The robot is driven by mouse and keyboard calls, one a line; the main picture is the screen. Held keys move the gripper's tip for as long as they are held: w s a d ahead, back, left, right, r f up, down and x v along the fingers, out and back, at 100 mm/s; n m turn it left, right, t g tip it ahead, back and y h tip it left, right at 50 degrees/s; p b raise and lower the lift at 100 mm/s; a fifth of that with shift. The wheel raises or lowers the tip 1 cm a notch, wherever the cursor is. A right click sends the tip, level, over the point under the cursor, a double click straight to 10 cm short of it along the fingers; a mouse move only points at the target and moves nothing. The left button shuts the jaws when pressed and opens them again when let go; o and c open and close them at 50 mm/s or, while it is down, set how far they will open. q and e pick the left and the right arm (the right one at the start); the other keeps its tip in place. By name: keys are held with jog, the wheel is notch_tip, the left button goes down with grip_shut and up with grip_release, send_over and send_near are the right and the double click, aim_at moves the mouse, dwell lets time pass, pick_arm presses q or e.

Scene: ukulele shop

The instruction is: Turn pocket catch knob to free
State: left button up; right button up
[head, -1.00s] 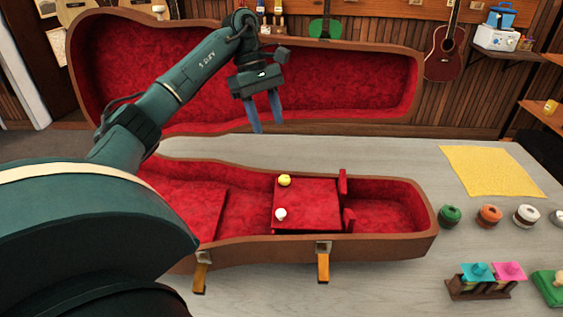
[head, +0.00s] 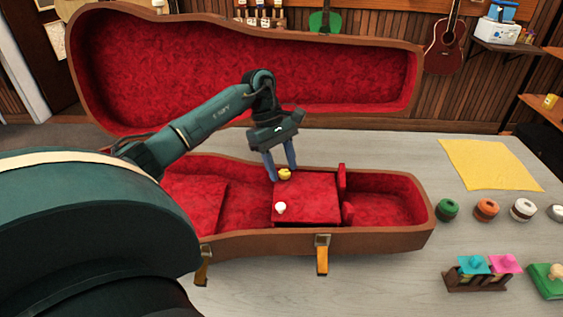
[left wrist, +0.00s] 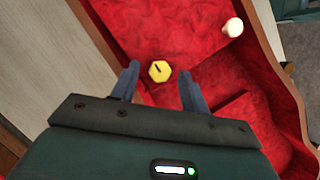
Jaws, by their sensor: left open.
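The yellow knob (head: 285,174) sits at the far edge of the red pocket lid (head: 316,200) inside the open instrument case. In the left wrist view the yellow knob (left wrist: 159,71) is many-sided, with a dark line on its top. A white knob (head: 280,207) stands on the near left of the lid; it also shows in the left wrist view (left wrist: 233,27). My left gripper (head: 281,171) is open and points down at the yellow knob, its fingers (left wrist: 159,72) on either side of it. I cannot tell whether they touch it. My right gripper is not in view.
The raised case lid (head: 250,75) stands behind my left arm. The case's near wall (head: 370,242) carries two orange latches. A yellow cloth (head: 490,164), several round tins and a small rack (head: 476,278) are on the right of the table.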

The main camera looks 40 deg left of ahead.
pick_arm(q)
jog(key=shift+c, duration=0.2)
jog(key=shift+c, duration=0.8)
grip_shut()
